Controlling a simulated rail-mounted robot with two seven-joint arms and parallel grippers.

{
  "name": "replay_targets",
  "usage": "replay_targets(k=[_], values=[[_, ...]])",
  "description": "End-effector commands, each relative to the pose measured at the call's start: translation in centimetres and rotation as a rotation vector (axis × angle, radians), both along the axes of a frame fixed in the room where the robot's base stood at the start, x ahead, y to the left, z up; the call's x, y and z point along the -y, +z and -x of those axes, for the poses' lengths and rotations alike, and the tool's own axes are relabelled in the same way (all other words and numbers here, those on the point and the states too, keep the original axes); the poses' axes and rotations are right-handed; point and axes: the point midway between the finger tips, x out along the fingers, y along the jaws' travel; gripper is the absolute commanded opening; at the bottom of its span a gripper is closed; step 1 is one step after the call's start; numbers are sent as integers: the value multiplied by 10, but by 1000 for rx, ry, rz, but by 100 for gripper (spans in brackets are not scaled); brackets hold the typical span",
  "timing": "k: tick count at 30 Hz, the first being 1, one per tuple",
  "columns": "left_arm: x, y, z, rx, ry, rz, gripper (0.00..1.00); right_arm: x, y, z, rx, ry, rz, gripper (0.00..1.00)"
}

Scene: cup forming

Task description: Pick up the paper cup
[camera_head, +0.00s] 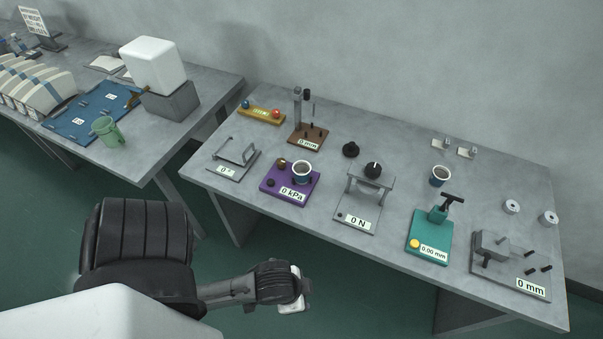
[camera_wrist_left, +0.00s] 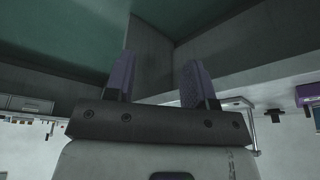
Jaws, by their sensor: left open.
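One white-and-blue paper cup (camera_head: 302,171) stands upright on the purple device (camera_head: 272,186) labelled 0 kPa. A second similar cup (camera_head: 440,176) stands upright on the bare table further right, behind the teal device. My left gripper (camera_head: 293,302) is in front of the table's front edge, low and apart from both cups. In the left wrist view its two fingers (camera_wrist_left: 160,82) are spread with nothing between them. No cup can be made out in that view. My right gripper is in neither view.
The grey table (camera_head: 400,270) carries several gauges: a 0 N stand (camera_head: 362,205), a teal 0.00 mm device (camera_head: 430,238) and a 0 mm fixture (camera_head: 510,265). A black knob (camera_head: 350,150) lies behind. A side table (camera_head: 150,150) holds a green mug (camera_head: 107,131).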

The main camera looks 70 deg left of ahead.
Motion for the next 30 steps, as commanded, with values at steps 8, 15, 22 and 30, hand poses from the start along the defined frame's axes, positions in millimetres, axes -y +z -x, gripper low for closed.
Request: replay_targets(k=[8, 15, 22, 30], values=[[0, 0, 0, 0, 0, 0, 77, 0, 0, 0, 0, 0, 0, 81], [0, 0, 0, 0, 0, 0, 86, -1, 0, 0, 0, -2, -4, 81], [-1, 22, -25, 62, -2, -3, 86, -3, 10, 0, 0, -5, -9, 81], [-49, 152, -143, 376, -148, -240, 86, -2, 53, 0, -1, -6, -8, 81]])
